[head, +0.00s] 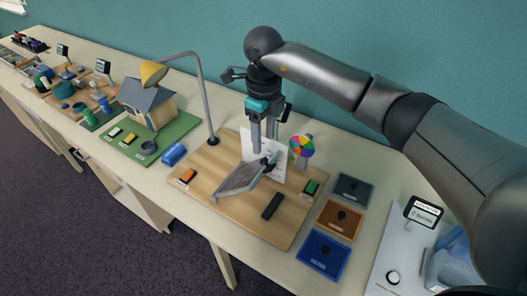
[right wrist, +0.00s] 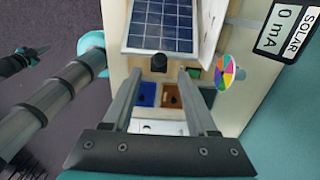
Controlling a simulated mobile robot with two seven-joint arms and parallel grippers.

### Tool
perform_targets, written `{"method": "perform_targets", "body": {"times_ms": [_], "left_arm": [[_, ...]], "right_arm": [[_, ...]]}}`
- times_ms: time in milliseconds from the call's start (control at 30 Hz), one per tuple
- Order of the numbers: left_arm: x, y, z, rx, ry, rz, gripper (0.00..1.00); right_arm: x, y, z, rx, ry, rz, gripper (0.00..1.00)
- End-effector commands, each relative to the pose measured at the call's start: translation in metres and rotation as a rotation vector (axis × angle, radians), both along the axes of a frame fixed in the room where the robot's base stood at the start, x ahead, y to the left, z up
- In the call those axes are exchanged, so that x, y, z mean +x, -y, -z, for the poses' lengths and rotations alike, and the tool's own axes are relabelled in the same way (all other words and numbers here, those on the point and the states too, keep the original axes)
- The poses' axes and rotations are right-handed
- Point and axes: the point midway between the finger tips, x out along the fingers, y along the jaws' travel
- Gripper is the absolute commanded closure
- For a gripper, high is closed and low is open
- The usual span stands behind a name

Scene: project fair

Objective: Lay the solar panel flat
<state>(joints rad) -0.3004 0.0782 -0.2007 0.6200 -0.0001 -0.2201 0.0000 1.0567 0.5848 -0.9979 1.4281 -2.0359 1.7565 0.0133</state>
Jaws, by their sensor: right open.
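The solar panel (head: 238,180) stands tilted on a wooden board (head: 205,160) in the head view, its lower edge toward the front left. A dark knob (head: 268,163) is at its raised right end. In the right wrist view the panel's blue cell face (right wrist: 163,25) is at the top and the knob (right wrist: 158,63) lies in line with the gap between my fingers. My right gripper (head: 263,150) points down above the knob, open and empty. Whether it touches the knob is unclear. What seems to be my left gripper (right wrist: 18,60) is small at the left edge of the right wrist view.
A lamp (head: 200,85) arches over the board's back left. A coloured wheel (head: 302,146) stands close to the right of my gripper. A black block (head: 272,206) lies in front. Blue (head: 323,255), orange and grey plates lie to the right. A model house (head: 148,103) is at left.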

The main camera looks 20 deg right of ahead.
Motion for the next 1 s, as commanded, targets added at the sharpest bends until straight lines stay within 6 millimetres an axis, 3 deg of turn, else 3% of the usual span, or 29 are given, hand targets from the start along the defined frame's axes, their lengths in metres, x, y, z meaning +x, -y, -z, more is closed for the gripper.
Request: {"method": "perform_targets", "body": {"times_ms": [100, 300, 733, 1000], "left_arm": [[0.000, 0.000, -0.005, 0.001, 0.000, 0.000, 1.00], [0.000, -0.001, -0.008, 0.002, 0.000, 0.001, 1.00], [0.001, -0.002, -0.008, 0.002, 0.001, 0.000, 1.00], [0.001, -0.002, -0.008, 0.002, 0.001, 0.000, 1.00]], "right_arm": [[-0.001, 0.000, 0.024, 0.001, -0.004, 0.000, 0.42], [-0.001, -0.001, 0.053, 0.002, -0.003, 0.000, 0.42], [0.000, 0.000, 0.065, 0.001, 0.001, 0.000, 0.42], [0.000, 0.000, 0.064, 0.001, 0.002, 0.000, 0.70]]}}
